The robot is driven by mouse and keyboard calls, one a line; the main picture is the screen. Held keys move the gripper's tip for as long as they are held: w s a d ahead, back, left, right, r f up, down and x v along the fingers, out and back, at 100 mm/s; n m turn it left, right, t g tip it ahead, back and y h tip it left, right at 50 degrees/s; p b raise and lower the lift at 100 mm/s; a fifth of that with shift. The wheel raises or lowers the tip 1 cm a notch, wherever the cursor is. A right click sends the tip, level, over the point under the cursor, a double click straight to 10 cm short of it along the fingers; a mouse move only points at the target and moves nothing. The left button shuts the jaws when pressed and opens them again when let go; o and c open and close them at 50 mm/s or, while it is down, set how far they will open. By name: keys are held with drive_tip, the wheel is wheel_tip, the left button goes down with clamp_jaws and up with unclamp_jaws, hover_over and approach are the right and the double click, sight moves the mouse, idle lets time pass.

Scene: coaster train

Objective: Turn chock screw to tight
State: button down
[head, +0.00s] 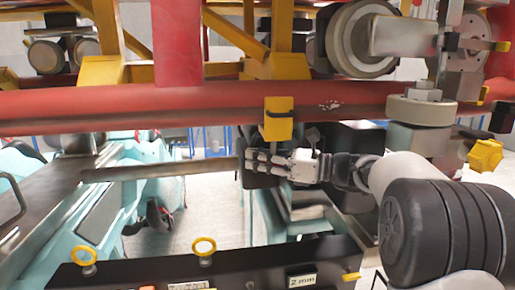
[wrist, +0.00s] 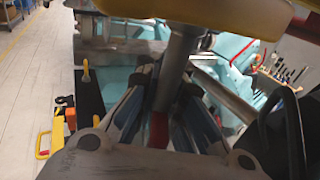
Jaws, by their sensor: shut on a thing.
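A grey chock screw (wrist: 176,62) runs down from a yellow block at the top of the wrist view. My gripper (wrist: 164,92) has its two fingers on either side of this shaft and is shut on it. A red piece (wrist: 157,130) shows between the fingers lower down. In the head view, my gripper (head: 258,166) reaches in from the right, just below the yellow block (head: 279,118) on the red tube. The screw is mostly hidden there, so I cannot tell how tight it is.
A red tube (head: 150,105) crosses above my gripper, with wheel assemblies (head: 362,40) at the upper right. A grey bar (head: 160,172) lies to the left. A black beam (head: 240,268) with yellow eye rings (head: 204,247) runs in front. A yellow knob (head: 485,155) is at the right.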

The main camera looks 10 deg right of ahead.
drive_tip(key=shift+s+a+n+g+y+p, duration=0.1)
drive_tip(key=shift+s+n+g+y+p, duration=0.15)
drive_tip(key=shift+n+g+p, duration=0.55)
drive_tip(key=shift+s+a+n+g+y+p, duration=0.1)
drive_tip(key=shift+s+n+g+y+p, duration=0.25)
drive_tip(key=shift+g, duration=0.7)
drive_tip(key=shift+s+a+n+g+y+p, duration=0.1)
drive_tip(key=shift+n+g+y+p, duration=0.25)
drive_tip(key=shift+n+g, duration=0.5)
drive_tip(key=shift+g, duration=0.3)
drive_tip(key=c, duration=1.7)
unclamp_jaws()
